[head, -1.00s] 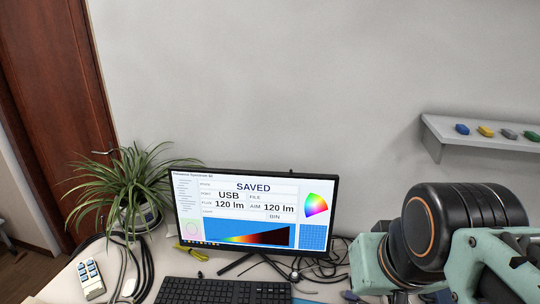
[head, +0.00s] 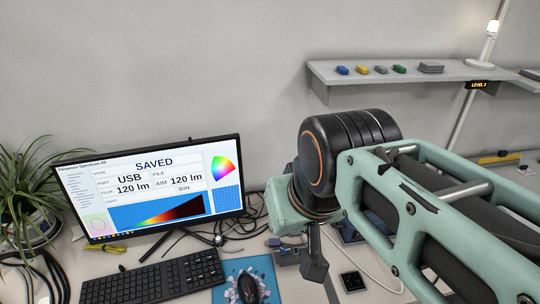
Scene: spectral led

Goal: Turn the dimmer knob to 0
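I cannot pick out the dimmer knob for certain in the head view. A small black square device (head: 352,281) with a pale mark on top lies on the desk to the right of my arm's end. A small dark display reading "LEVEL 3" (head: 478,86) sits on the front of the wall shelf, below a lit lamp (head: 490,42). My gripper (head: 314,268) seems to be the dark grey part pointing down below my wrist, over the desk. My arm hides most of it, so its opening does not show. I see nothing held.
A monitor (head: 150,190) reads "SAVED" and "120 lm". A keyboard (head: 155,278) and a mouse (head: 247,288) on a blue mat lie before it. Loose cables and a grey box (head: 287,255) lie behind my gripper. The shelf (head: 400,78) holds several small coloured blocks. A plant stands left.

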